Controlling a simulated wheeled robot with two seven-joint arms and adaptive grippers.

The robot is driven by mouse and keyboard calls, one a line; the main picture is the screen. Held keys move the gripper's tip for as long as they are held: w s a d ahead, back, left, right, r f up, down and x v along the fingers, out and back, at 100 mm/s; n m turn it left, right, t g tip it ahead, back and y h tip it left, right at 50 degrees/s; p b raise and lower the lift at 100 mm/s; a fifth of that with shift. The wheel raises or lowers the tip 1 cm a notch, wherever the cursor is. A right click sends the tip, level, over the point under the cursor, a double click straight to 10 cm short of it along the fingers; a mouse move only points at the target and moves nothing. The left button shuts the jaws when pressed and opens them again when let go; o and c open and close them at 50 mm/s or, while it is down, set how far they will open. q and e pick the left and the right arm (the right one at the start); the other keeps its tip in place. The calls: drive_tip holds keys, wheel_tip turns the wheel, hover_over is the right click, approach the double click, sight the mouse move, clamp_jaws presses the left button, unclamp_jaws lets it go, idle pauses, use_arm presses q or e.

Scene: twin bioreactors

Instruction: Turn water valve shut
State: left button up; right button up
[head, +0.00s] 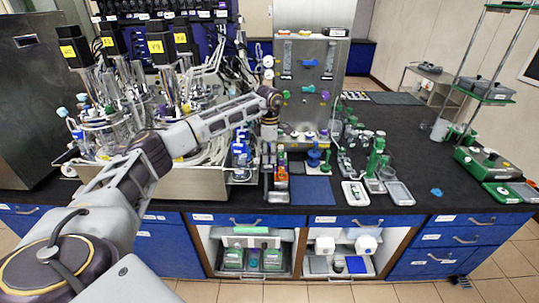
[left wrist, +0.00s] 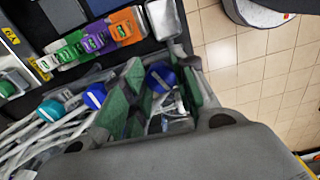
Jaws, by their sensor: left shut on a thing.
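My left gripper (head: 268,172) points down at the front of the bench, beside the bioreactor tray. In the left wrist view, the gripper (left wrist: 163,85) has its green-and-grey fingers on either side of a blue valve knob (left wrist: 160,75), shut on it. The contact faces are partly hidden by the fingers. A second blue knob (left wrist: 95,95) and a teal knob (left wrist: 50,110) sit to the left, near pale tubing. In the head view the held knob is hidden behind the gripper. My right gripper is in neither view.
A metal bioreactor tray (head: 185,183) with vessels and tubing stands left of the gripper. Blue bottles (head: 240,155) are close by. Orange, purple and green blocks (left wrist: 95,40) lie near the fingers. A steel panel (head: 305,85) rises behind. The dark benchtop (head: 455,195) has free room at right.

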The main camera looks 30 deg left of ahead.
sight(269, 157)
use_arm(q)
drive_tip(key=shift+r+m, duration=0.1)
drive_tip(key=shift+m, duration=1.9)
drive_tip(key=o, duration=1)
drive_tip(key=shift+r, duration=5.95)
